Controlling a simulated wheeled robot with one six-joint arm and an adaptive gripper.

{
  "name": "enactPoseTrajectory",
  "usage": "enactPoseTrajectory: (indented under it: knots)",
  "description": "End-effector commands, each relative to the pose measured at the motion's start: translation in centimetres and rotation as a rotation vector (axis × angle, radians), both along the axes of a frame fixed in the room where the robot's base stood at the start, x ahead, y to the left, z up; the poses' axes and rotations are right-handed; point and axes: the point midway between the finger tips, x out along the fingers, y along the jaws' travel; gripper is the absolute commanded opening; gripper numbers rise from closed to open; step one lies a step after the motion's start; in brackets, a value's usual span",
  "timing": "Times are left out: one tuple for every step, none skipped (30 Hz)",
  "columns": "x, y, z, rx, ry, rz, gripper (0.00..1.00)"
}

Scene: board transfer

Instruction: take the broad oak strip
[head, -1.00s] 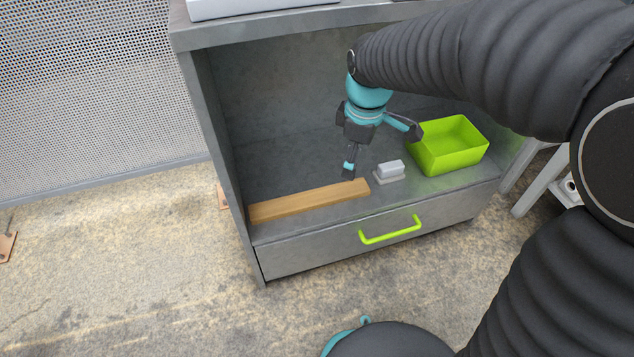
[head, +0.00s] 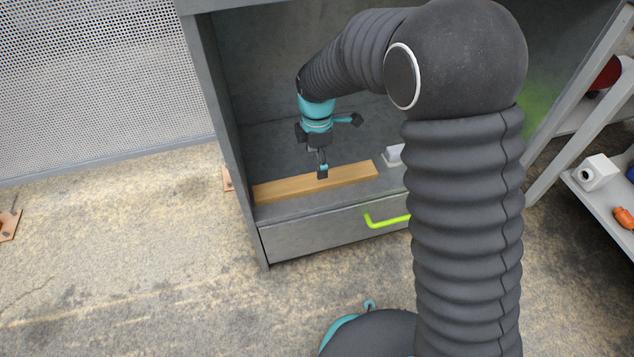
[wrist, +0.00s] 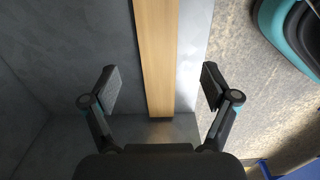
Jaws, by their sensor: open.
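The broad oak strip (head: 290,188) lies flat on the grey cabinet's shelf, along its front edge, in the head view. In the wrist view the strip (wrist: 158,60) runs from the top edge down between my fingers. My gripper (head: 322,173) points down over the strip, right of its middle in the head view. In the wrist view my gripper (wrist: 160,90) is open, with one finger on each side of the strip and a gap on both sides. The fingers do not touch it.
The cabinet's side wall (head: 222,110) stands close to the strip's left end. A small white-grey block (head: 393,154) sits right of the strip, partly hidden by my arm. A drawer with a green handle (head: 385,220) is below. A shelf at right holds a white box (head: 598,172).

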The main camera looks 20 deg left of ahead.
Motion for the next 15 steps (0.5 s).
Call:
enactPoseTrajectory:
  knots:
    - [0.0,0.0,-0.8,-0.001,0.002,0.000,0.86]
    - [0.0,0.0,-1.2,-0.001,0.001,-0.001,0.86]
    - [0.0,0.0,-1.6,-0.001,0.001,-0.001,0.86]
    - [0.0,0.0,-1.8,-0.001,0.001,-0.001,0.86]
    - [0.0,0.0,-1.9,-0.001,0.001,-0.001,0.86]
    - [0.0,0.0,-2.1,-0.001,0.001,-0.001,0.86]
    - [0.0,0.0,-2.1,0.000,0.000,-0.001,0.86]
    - [0.0,0.0,-2.2,0.000,0.000,-0.001,0.86]
    - [0.0,0.0,-2.4,0.000,0.000,-0.001,0.86]
    - [0.0,0.0,-2.5,0.000,0.000,-0.001,0.86]
    - [0.0,0.0,-2.7,0.000,0.000,-0.001,0.86]
    - [0.1,0.1,-3.1,-0.001,0.001,-0.001,0.86]
    - [0.1,0.1,-3.5,-0.001,0.001,-0.001,0.86]
    - [0.1,0.1,-3.9,-0.001,0.002,-0.001,0.86]
    - [0.1,0.2,-4.5,-0.002,0.003,-0.001,0.86]
